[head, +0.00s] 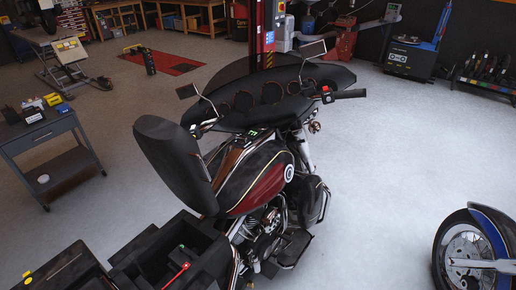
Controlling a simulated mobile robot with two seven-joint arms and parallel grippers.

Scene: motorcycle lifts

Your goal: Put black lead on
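A dark red and black motorcycle (262,185) stands in the middle of the head view. At its rear, near the bottom edge, is an open black box (208,242). A red lead or clamp (177,275) shows inside the box, with a small green spot behind it. I cannot make out a black lead against the dark interior. Neither of my grippers is in view.
A grey cart (55,135) with several small boxes on top stands at the left. A blue motorcycle's wheel (463,250) shows at the lower right. A red lift post (262,35) rises behind the handlebars. The floor right of the motorcycle is clear.

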